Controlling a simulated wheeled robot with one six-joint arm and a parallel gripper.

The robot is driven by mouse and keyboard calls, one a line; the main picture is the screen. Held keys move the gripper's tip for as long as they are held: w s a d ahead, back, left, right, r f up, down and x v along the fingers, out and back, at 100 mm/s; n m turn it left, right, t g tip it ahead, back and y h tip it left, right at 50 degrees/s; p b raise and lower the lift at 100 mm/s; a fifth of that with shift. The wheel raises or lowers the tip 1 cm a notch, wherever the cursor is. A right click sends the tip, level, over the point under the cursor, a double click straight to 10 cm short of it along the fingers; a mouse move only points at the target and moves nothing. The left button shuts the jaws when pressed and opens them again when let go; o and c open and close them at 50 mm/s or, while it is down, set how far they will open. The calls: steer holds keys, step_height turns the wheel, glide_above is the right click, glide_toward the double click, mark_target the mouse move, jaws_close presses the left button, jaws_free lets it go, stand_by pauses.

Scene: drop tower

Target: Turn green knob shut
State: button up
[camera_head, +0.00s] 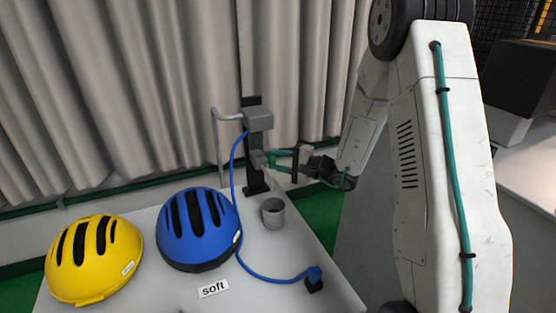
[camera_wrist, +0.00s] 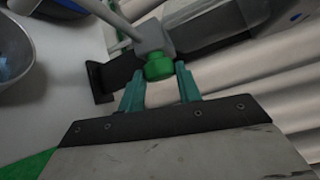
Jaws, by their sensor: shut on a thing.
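The green knob (camera_wrist: 158,68) sits on a small grey valve body (camera_wrist: 152,40) on the dark upright stand. My gripper (camera_wrist: 158,74) has its two teal fingers on either side of the knob, shut on it. In the head view my gripper (camera_head: 281,161) reaches in from the right to the stand's front, and the knob (camera_head: 271,158) is small and partly covered by the fingers. I cannot tell how far the knob is turned.
A metal cup (camera_head: 273,212) stands below the valve, near the dark stand (camera_head: 254,178). A blue hose (camera_head: 262,276) runs from the grey box (camera_head: 257,118) across the table. A blue helmet (camera_head: 197,230), a yellow helmet (camera_head: 93,260) and a "soft" label (camera_head: 213,288) lie left and front.

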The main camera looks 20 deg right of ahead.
steer(key=shift+w+f+n+t+y, duration=0.15)
steer(key=shift+n+t+y, duration=0.55)
steer(key=shift+n+y, duration=0.75)
steer(key=shift+f+n+t+y, duration=0.25)
steer(key=shift+n+t+y, duration=0.45)
steer(key=shift+n+y, duration=0.75)
steer(key=shift+n, duration=0.5)
steer(key=o, duration=1)
steer(key=shift+c, duration=0.2)
steer(key=shift+d, duration=0.1)
steer(key=v, duration=0.7)
steer(key=shift+s, duration=0.3)
steer(key=shift+d+f, duration=0.1)
steer(key=shift+d, duration=0.1)
